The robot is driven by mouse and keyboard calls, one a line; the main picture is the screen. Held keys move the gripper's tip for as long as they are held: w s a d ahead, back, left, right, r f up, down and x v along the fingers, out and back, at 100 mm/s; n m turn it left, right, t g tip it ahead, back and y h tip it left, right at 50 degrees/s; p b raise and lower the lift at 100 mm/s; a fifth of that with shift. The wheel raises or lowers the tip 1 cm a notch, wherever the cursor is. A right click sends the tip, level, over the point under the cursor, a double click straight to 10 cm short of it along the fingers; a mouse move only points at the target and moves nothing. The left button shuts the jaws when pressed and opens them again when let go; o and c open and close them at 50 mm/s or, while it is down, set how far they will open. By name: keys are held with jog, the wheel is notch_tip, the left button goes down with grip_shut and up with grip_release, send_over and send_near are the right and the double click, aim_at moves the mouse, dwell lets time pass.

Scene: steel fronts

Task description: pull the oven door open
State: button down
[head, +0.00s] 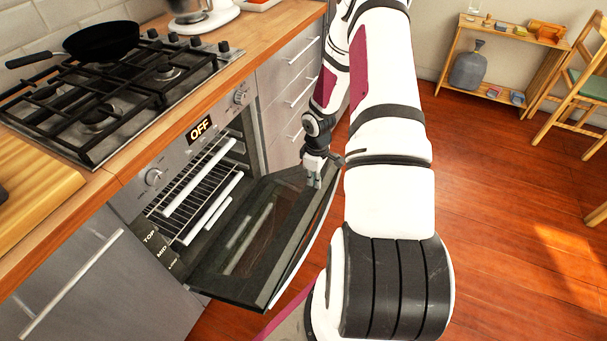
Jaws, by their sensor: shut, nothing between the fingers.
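The oven door (258,240) is tilted down and outward from the oven, partly open, its dark glass inner face showing. The oven cavity with its wire racks (190,190) is exposed behind it. My gripper (314,183) is shut and empty, at the upper right part of the door's inner face, near its top edge. I cannot tell whether the fingers touch the door. The door's handle is hidden on its outer side. My arm covers the space to the right of the door.
A gas hob (105,95) with a black pan (100,40) is on the wooden counter above the oven. Steel drawers (290,85) stand right of the oven and a steel cabinet (80,285) left. Open wooden floor (500,200) lies right, with a shelf (505,60) and chair (585,85) beyond.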

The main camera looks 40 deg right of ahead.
aim_at(327, 205)
jog(key=s+f+t, duration=0.1)
jog(key=s+f, duration=0.1)
jog(key=s+d+f+t, duration=0.1)
jog(key=s+f, duration=0.1)
jog(key=s+d+f+y, duration=0.1)
jog(key=s+f, duration=0.1)
jog(key=shift+f+t, duration=0.3)
jog(key=shift+t, duration=0.1)
jog(key=s+d+f+b, duration=0.2)
jog(key=s+f, duration=0.4)
jog(key=f, duration=0.5)
jog(key=shift+d+b, duration=0.2)
jog(key=shift+b, duration=0.7)
jog(key=shift+w, duration=0.1)
